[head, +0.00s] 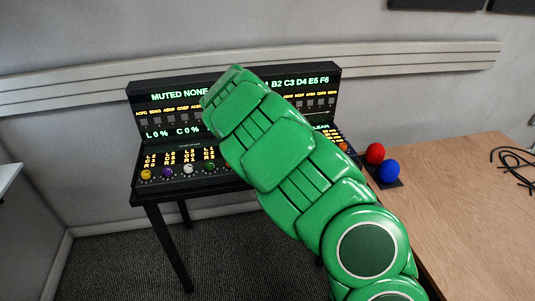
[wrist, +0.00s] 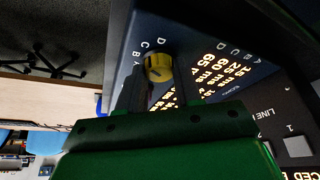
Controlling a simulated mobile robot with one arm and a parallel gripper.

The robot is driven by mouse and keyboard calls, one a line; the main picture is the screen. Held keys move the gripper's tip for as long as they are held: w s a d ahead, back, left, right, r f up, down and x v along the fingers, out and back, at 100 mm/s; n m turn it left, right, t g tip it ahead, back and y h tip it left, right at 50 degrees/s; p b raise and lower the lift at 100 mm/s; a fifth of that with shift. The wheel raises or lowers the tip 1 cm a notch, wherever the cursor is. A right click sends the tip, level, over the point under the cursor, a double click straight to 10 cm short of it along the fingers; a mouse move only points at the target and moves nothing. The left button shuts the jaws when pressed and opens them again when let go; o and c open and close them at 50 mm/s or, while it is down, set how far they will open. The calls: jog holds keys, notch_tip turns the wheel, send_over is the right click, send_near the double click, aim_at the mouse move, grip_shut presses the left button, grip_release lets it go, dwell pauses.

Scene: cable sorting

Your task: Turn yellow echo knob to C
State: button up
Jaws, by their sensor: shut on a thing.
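The yellow echo knob (wrist: 158,68) shows in the wrist view on the dark console panel, with letters A to D beside it and a lit list of ms values to its right. A dark mark shows on the knob, but I cannot tell surely which letter it points to. My gripper (wrist: 159,84) has one finger on each side of the knob and is shut on it. In the head view my green arm covers the middle of the console (head: 160,183), hiding the gripper and this knob.
Another yellow knob (head: 146,174), a purple knob (head: 167,173) and a white knob (head: 188,168) sit at the console's left. A red ball (head: 375,153) and a blue ball (head: 388,172) stand at its right, near a wooden table (head: 470,200) with black cables (head: 515,160).

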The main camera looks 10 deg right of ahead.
jog(key=shift+m, duration=0.5)
jog(key=shift+g, duration=0.3)
jog(key=o, duration=1)
jog(key=shift+a+r, duration=0.1)
jog(key=shift+r, duration=0.05)
jog(key=v, duration=0.7)
jog(key=shift+a+r, duration=0.1)
jog(key=shift+r, duration=0.1)
jog(key=shift+s, duration=0.1)
